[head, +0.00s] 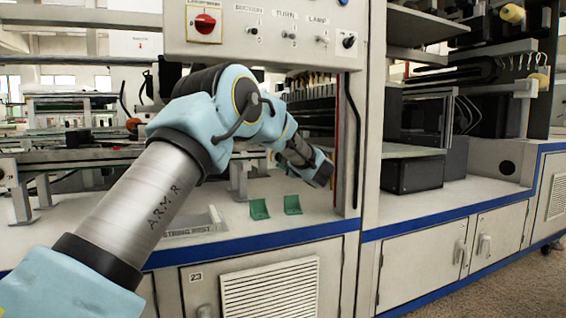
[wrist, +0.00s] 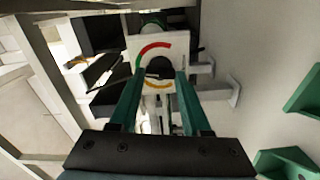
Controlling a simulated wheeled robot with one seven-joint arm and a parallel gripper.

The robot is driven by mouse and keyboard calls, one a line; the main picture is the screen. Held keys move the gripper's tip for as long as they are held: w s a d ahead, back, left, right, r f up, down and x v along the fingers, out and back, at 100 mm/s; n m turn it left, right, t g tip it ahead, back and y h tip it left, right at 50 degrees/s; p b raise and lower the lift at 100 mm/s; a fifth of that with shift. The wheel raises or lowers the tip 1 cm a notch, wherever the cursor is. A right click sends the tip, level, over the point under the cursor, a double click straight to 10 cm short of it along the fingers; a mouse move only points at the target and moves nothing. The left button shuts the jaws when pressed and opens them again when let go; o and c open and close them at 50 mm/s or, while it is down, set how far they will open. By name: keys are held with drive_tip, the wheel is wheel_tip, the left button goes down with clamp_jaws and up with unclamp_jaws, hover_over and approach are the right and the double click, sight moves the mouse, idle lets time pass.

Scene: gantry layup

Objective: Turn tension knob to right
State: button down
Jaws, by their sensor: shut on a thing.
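The tension knob (wrist: 160,67) is a dark round knob on a small white plate (wrist: 139,53) in the wrist view. A coloured arc, red and green above and yellow below, runs around it. My gripper (wrist: 160,80) has its two green fingers on either side of the knob, shut on it. The fingers hide part of the plate's lower half. In the head view my arm reaches over the bench towards the gantry, and I cannot make out the knob or the fingertips there.
Two green brackets (head: 259,209) (head: 292,204) stand on the bench; green parts (wrist: 303,90) also show at the right in the wrist view. A control panel (head: 270,30) with a red knob and switches hangs above my arm. A post (head: 350,130) stands to the right.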

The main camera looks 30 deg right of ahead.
idle(0.4)
drive_tip(key=shift+c, duration=1.8)
unclamp_jaws()
drive_tip(key=s+a+p, duration=0.1)
drive_tip(key=s+p, duration=0.1)
drive_tip(key=s, duration=0.8)
drive_tip(key=shift+s+a, duration=0.15)
drive_tip(key=shift+s, duration=0.2)
